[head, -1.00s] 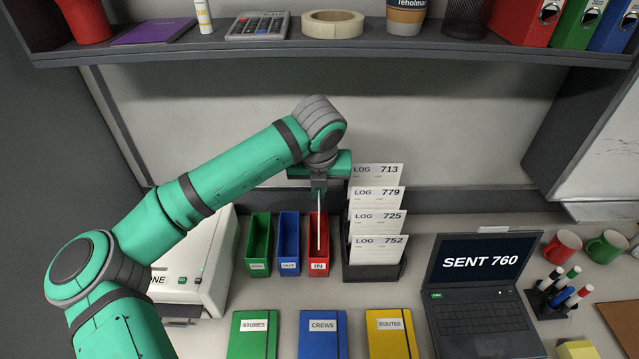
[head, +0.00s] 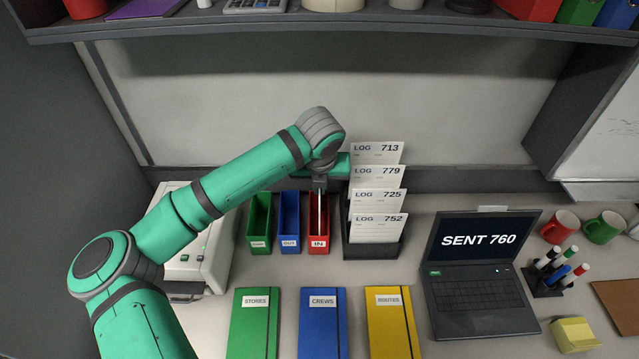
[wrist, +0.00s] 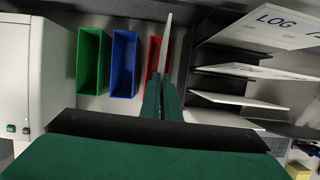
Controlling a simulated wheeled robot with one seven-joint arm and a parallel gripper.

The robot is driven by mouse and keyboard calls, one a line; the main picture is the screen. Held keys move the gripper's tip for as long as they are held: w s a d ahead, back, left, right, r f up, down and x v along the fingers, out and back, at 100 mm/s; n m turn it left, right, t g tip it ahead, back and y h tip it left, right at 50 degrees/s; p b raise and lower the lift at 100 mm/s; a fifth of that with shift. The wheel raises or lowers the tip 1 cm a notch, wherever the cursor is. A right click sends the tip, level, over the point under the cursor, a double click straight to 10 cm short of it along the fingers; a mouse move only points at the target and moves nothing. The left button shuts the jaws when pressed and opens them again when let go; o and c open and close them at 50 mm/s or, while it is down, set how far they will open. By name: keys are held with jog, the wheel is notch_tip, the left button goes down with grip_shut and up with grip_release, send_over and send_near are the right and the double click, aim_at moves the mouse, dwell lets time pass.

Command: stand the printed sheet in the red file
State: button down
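The red file (head: 319,243) is the rightmost of a row of narrow upright open-topped files. It also shows partly behind my fingers in the wrist view (wrist: 153,58). My gripper (head: 319,186) is directly above the red file, fingers pointing down, shut on the printed sheet. The sheet shows edge-on as a thin pale strip (wrist: 168,42) between the fingers in the wrist view. In the head view its lower part appears within the red file's opening; I cannot tell whether it touches the bottom. Its printed face is not visible.
A blue file (head: 289,243) and a green file (head: 259,243) stand left of the red one. A dark rack (head: 372,251) of LOG cards stands close on the right. A white machine (head: 203,262), notebooks and a laptop (head: 480,300) surround them. A shelf hangs above.

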jog(key=c, duration=1.9)
grip_release()
jog(key=shift+w, duration=0.1)
jog(key=shift+c, duration=0.2)
jog(key=v, duration=1)
jog(key=shift+r, duration=0.35)
jog(key=shift+a, duration=0.1)
